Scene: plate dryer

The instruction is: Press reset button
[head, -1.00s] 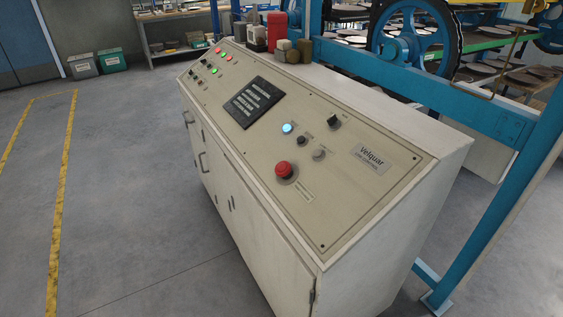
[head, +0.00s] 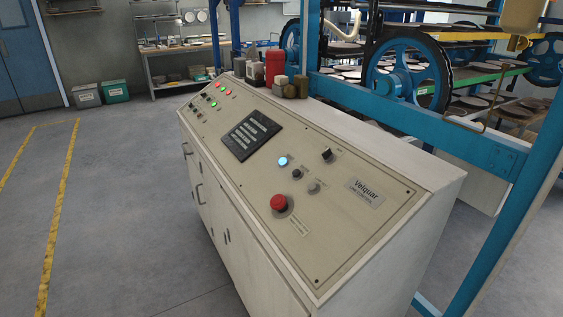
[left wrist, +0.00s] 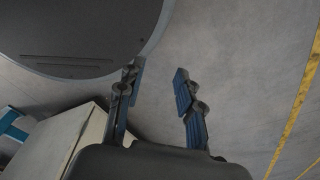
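The control console's sloped panel (head: 250,178) fills the middle of the head view. A lit blue-white button (head: 283,161) sits right of the dark display (head: 251,136). A red mushroom button (head: 279,203) is nearer the front edge. A small dark knob (head: 297,174), a grey knob (head: 314,187) and a black selector switch (head: 326,154) are close by. No label reading reset is legible. My left gripper (left wrist: 157,88) is open and empty in the left wrist view, above the floor and apart from the console (left wrist: 62,135). My right gripper is in neither view.
Blue machine framing (head: 430,125) with a wheel and plate racks stands behind the console. Jars and a red container (head: 275,66) stand on its back ledge. Bins (head: 115,91) and a workbench (head: 180,55) are far off. The floor (head: 110,210) left of the console is clear.

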